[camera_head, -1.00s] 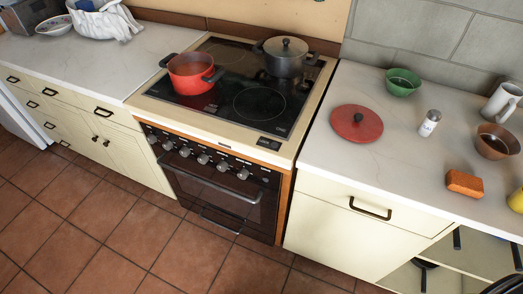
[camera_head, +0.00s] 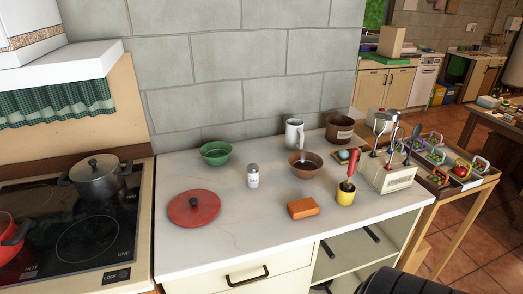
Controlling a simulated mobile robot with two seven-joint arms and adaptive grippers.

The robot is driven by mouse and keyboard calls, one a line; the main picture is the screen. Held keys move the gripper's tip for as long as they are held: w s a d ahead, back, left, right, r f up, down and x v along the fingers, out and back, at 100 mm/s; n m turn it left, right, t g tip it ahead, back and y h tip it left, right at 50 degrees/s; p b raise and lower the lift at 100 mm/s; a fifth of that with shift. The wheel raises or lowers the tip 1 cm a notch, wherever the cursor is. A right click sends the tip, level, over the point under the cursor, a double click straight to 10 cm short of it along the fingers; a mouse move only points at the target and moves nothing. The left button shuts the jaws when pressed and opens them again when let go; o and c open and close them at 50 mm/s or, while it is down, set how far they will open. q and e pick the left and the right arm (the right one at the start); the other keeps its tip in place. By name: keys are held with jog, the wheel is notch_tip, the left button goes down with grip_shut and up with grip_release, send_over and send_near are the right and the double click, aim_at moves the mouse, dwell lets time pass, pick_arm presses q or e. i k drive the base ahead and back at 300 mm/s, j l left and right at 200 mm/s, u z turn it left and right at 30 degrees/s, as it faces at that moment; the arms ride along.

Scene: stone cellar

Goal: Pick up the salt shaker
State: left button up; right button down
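The salt shaker (camera_head: 253,176) is a small white shaker with a grey metal cap and dark lettering. It stands upright on the white marble countertop (camera_head: 235,223) in the head view, between the red lid and the brown bowl. Nothing hides it. Neither of my grippers shows in the head view. A dark ribbed part at the bottom right edge looks like a piece of my own arm.
Around the shaker are a red lid (camera_head: 194,208), green bowl (camera_head: 216,153), brown bowl (camera_head: 305,164), orange block (camera_head: 303,208), white mug (camera_head: 294,134) and yellow cup (camera_head: 345,194). A stove with pots is left. The counter's front middle is clear.

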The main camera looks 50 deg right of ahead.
aim_at(253, 169)
jog(key=z, duration=1.45)
jog(key=u, duration=1.75)
jog(key=z, duration=1.75)
